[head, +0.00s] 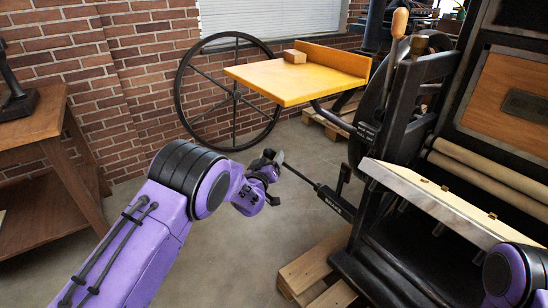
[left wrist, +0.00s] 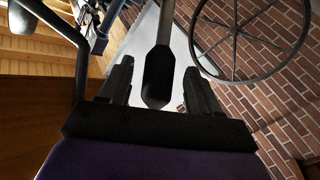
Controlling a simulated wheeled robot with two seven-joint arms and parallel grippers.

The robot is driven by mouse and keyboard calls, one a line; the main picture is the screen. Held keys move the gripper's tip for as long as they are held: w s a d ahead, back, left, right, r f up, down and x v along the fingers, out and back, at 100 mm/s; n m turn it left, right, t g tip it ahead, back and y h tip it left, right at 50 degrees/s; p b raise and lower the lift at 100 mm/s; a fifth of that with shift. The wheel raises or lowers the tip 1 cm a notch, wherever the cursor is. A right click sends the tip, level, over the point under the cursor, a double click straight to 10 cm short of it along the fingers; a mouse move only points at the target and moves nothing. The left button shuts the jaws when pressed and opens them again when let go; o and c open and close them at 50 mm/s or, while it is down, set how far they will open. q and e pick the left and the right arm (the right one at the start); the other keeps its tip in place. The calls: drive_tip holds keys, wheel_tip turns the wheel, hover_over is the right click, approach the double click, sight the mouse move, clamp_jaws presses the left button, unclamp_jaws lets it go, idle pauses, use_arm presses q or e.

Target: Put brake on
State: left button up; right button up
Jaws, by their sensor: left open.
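The brake lever (head: 304,179) is a thin dark rod that runs up and left from a black labelled bracket (head: 337,203) on the press's left side. My left gripper (head: 274,161) is at the rod's outer end, at the tip of my purple left arm. In the left wrist view the lever's black grip (left wrist: 158,82) lies between the two fingers of my open left gripper (left wrist: 158,68), with gaps showing on both sides. The gripper partly hides the grip in the head view. My right gripper is out of view; only part of my right arm shows at lower right.
The black press (head: 400,245) fills the right side, with a pale bed (head: 450,205). A tall lever with a wooden handle (head: 399,22) rises above it. A yellow board (head: 290,80) and a large spoked wheel (head: 182,92) stand behind. A wooden table (head: 40,120) is at left.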

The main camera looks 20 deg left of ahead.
use_arm(q)
drive_tip(key=shift+w, duration=2)
drive_tip(key=shift+c, duration=0.4)
